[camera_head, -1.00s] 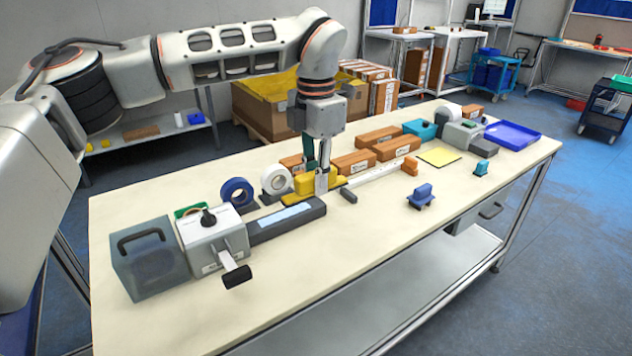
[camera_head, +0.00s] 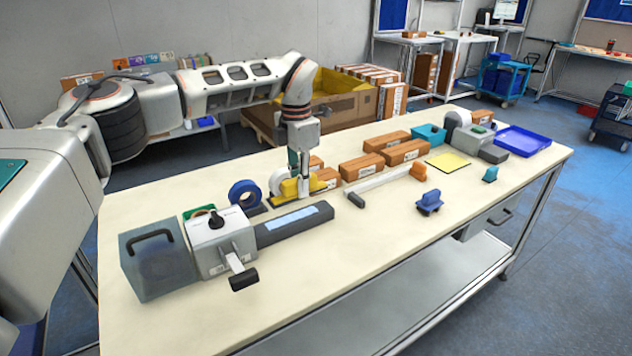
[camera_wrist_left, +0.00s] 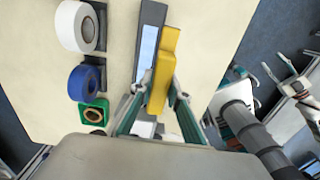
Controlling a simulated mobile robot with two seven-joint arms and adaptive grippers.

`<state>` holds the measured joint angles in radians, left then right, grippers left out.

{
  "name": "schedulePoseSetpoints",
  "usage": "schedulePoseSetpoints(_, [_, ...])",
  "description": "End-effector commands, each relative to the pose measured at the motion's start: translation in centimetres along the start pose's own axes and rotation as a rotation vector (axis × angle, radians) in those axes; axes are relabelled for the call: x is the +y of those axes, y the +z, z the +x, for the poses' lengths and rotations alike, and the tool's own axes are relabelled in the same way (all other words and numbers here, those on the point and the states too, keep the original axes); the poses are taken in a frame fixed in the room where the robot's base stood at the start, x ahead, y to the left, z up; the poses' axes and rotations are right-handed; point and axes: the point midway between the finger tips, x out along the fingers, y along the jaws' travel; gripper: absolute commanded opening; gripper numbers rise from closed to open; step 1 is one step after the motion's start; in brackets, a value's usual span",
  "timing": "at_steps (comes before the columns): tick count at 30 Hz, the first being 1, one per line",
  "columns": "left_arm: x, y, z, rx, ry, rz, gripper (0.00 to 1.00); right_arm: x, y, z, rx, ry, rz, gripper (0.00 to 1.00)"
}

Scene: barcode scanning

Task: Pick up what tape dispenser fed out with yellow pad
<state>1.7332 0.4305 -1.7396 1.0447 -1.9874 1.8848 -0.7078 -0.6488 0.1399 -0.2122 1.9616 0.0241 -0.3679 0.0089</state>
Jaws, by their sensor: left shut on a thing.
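In the left wrist view, the yellow pad (camera_wrist_left: 162,72) stands between the fingers (camera_wrist_left: 155,94). The tape dispenser (camera_head: 220,243) is a pale box with a black-ended lever, at the table's left. A dark bed (camera_head: 262,233) runs right from it, with a light-blue strip (camera_head: 288,217) lying on top. The strip also shows in the left wrist view (camera_wrist_left: 148,45), left of the pad and partly covered. I cannot tell whether the pad touches anything below.
A blue roll (camera_head: 244,194) and a white roll (camera_head: 278,180) stand behind the bed; a green roll (camera_head: 198,212) is behind the dispenser. Cardboard boxes (camera_head: 362,167) stand right of the gripper. A ruler-like bar (camera_head: 380,183) lies nearby. The front table edge is clear.

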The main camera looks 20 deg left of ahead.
Motion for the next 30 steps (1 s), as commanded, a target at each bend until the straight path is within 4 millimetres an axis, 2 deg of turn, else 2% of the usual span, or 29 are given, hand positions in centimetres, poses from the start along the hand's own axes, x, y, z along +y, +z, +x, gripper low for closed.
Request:
schedulePoseSetpoints(3, [2.2, -0.4, 1.3, 0.004, 0.005, -0.002, 0.00, 0.0, 0.0, 0.0, 0.001, 0.000, 0.000, 0.40])
schedulePoseSetpoints(7, [3.2, -0.7, 2.1, 0.004, 0.009, 0.001, 0.00, 0.0, -0.1, 0.0, 0.001, 0.000, 0.000, 0.40])
schedulePoseSetpoints(22, [3.3, -0.8, 6.3, 0.005, 0.009, 0.001, 0.00, 0.0, 0.0, 0.0, 0.001, 0.000, 0.000, 0.40])
schedulePoseSetpoints(30, [3.3, -0.8, 7.7, 0.005, 0.009, 0.001, 0.00, 0.0, 0.0, 0.0, 0.001, 0.000, 0.001, 0.40])
